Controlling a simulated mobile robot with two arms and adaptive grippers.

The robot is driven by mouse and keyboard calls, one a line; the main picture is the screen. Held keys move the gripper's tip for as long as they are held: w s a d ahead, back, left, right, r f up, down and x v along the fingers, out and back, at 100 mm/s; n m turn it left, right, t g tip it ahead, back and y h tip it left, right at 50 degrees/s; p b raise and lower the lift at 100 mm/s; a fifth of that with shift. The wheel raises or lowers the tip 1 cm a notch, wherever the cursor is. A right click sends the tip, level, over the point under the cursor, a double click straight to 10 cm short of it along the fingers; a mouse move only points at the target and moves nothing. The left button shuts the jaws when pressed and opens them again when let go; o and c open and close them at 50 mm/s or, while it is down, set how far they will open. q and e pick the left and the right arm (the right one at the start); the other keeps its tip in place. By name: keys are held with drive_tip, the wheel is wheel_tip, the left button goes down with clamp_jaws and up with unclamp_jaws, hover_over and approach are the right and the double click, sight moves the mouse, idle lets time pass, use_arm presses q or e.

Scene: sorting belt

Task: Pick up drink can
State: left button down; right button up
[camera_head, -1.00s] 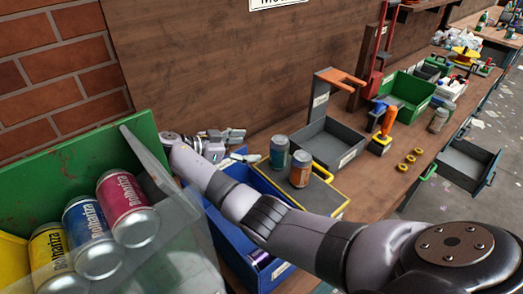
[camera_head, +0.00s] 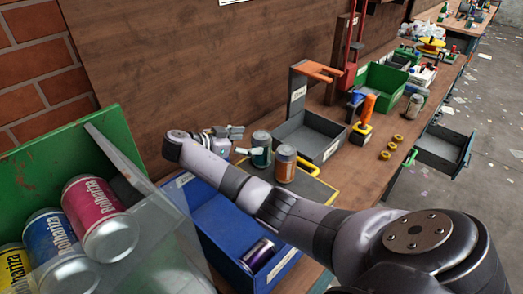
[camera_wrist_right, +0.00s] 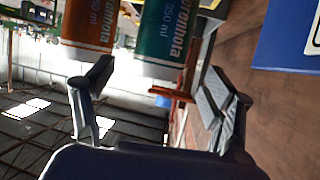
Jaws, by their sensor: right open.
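A teal drink can (camera_head: 261,152) and an orange drink can (camera_head: 285,164) stand side by side on the black and yellow platform. My right gripper (camera_head: 238,141) is open and empty just left of the teal can. In the right wrist view, its fingers (camera_wrist_right: 160,78) spread apart, with the teal can (camera_wrist_right: 166,38) ahead between them and the orange can (camera_wrist_right: 90,24) beside it, past the other finger. I see no clear contact. The platform's near part is hidden behind my right arm. My left gripper is not in view.
Red (camera_head: 92,205), blue (camera_head: 50,238) and yellow cans lie in a clear-sided chute at left. A blue bin (camera_head: 222,262) holding a purple can (camera_head: 258,252) sits below my arm. A grey bin (camera_head: 318,140), an orange-handled tool (camera_head: 368,108) and yellow rings lie to the right.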

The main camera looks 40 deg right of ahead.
sight(261, 141)
drive_tip(key=b+x, duration=0.1)
drive_tip(key=x, duration=0.5)
drive_tip(key=c, duration=1)
drive_tip(key=shift+r, duration=0.1)
